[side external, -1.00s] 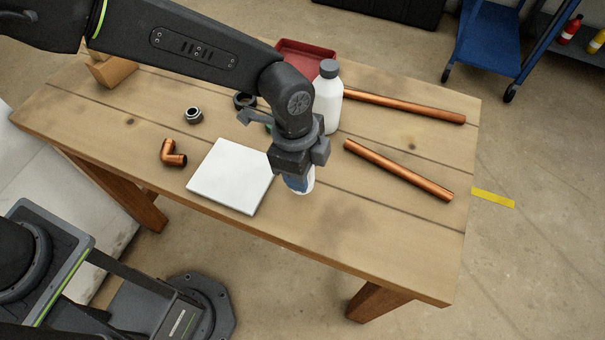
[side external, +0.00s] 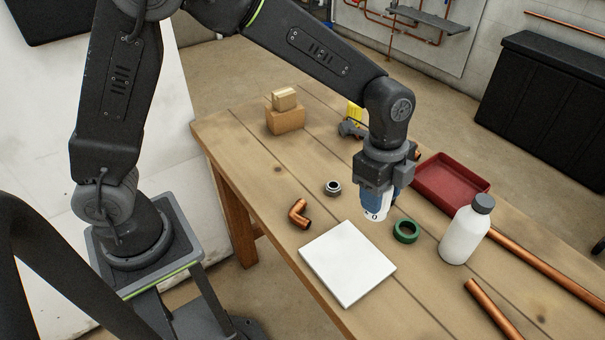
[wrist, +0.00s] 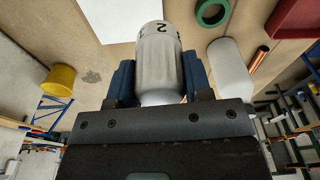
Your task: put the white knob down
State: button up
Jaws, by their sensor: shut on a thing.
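The white knob (wrist: 158,62) is in my gripper, with dark number marks around its edge. In the side external view the knob (side external: 374,208) points down from the jaws, above the wooden table. My gripper (side external: 381,190) is shut on it; in the wrist view the blue-grey fingers (wrist: 158,80) press on both its sides. The knob seems to hang above the table, between a white square plate (side external: 347,262) and a green ring (side external: 406,230). The exact gap below it cannot be told.
A white bottle (side external: 465,235) with a grey cap stands to the right, near a red tray (side external: 452,183). A copper elbow (side external: 299,214), a grey fitting (side external: 332,188) and copper pipes (side external: 492,308) lie on the table (side external: 263,183). Cardboard boxes (side external: 285,118) stand at the back left.

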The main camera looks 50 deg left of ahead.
jog(key=w+a+n, duration=0.2)
jog(key=a+n, duration=0.2)
jog(key=a, duration=0.9)
jog(key=s+a+n+t+y, duration=0.1)
jog(key=s+a+n, duration=0.4)
jog(key=a, duration=0.7)
jog(key=s+a+n, duration=0.5)
jog(key=a, duration=0.8)
jog(key=w+d+f, duration=0.4)
jog(key=w+d, duration=0.1)
jog(key=w+d+f, duration=0.2)
jog(key=d, duration=0.1)
jog(key=shift+w+d+f, duration=0.25)
jog(key=shift+w+f, duration=0.1)
jog(key=shift+f, duration=2.05)
jog(key=o, duration=1)
jog(key=shift+f, duration=0.15)
jog(key=shift+c, duration=0.2)
